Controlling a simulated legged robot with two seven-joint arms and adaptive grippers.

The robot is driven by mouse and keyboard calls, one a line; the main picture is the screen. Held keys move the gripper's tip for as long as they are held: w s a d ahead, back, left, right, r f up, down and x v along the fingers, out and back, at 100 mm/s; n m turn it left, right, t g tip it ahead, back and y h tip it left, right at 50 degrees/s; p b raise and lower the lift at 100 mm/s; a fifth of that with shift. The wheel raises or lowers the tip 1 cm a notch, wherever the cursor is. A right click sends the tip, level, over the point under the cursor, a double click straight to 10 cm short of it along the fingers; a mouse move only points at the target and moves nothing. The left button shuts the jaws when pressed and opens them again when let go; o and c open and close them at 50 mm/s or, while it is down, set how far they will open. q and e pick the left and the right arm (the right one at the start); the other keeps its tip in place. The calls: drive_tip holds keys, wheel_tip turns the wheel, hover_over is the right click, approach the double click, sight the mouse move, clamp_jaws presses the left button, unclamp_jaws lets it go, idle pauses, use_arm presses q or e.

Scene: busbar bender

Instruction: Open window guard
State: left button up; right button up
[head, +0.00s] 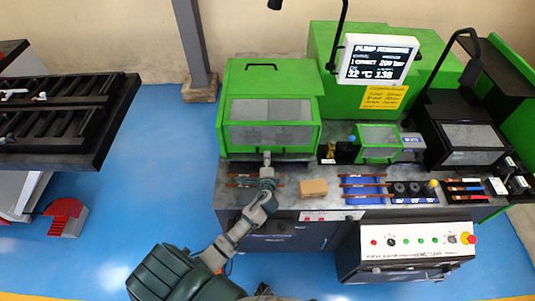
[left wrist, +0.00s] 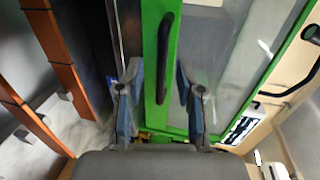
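The window guard (head: 270,104) is a large green-framed cover with a clear pane on the left machine. It looks closed. In the left wrist view its green frame edge (left wrist: 152,100) carries a long black handle (left wrist: 166,55), with the clear pane (left wrist: 215,60) to the right. My left gripper (head: 267,158) is at the guard's lower front edge. In the left wrist view its two fingers (left wrist: 160,100) are spread apart, one on each side of the handle; no grip on it shows. My right gripper cannot be made out in either view.
Copper bars (head: 363,188) lie on the bench, also in the left wrist view (left wrist: 60,50). A cardboard-coloured block (head: 313,188) sits right of my gripper. A smaller green guard (head: 378,142), a display (head: 378,60) and a button panel (head: 418,242) stand to the right.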

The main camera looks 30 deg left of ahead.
use_arm(q)
drive_tip(key=x, duration=0.3)
drive_tip(key=shift+w+a, duration=0.1)
drive_tip(key=shift+w, duration=0.25)
drive_tip(key=shift+d, duration=0.25)
clamp_jaws()
drive_tip(key=shift+a, duration=0.15)
use_arm(e)
drive_tip(key=shift+s+f, duration=0.1)
drive_tip(key=shift+s, duration=0.2)
